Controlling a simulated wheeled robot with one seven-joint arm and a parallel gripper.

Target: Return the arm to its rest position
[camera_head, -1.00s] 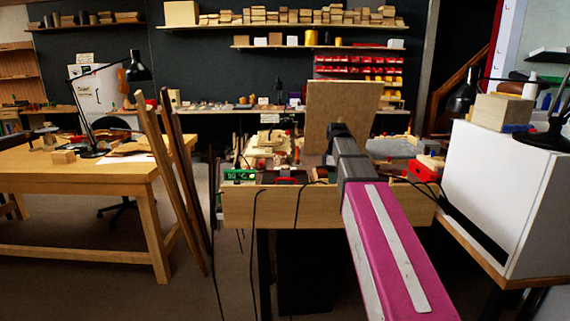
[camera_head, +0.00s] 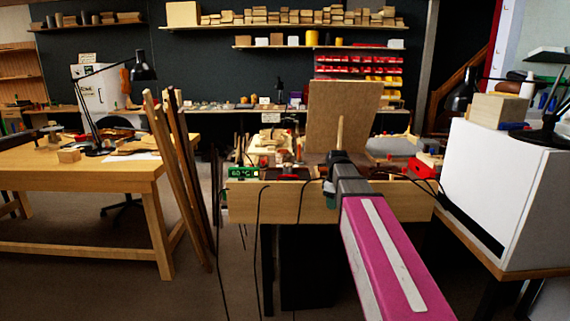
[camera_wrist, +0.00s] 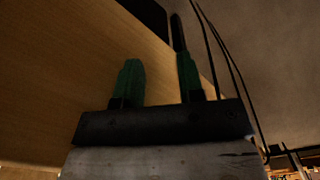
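My arm (camera_head: 385,250), magenta with a pale stripe, reaches forward from the lower right to the front of the middle bench in the head view. Its dark grey end (camera_head: 348,178) is in front of the bench's pale wooden front board (camera_head: 280,203). My gripper (camera_wrist: 158,80) shows in the wrist view with two green fingers apart and only a wooden surface visible between them. It looks open and empty. The wooden surface (camera_wrist: 75,70) fills the left of that view, close to the fingers. I cannot tell whether they touch it. My gripper is mostly hidden in the head view.
An upright wooden panel (camera_head: 342,110) stands behind. Leaning wooden strips (camera_head: 178,180) and a worktable (camera_head: 75,180) are left. A white box (camera_head: 500,195) stands close on the right.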

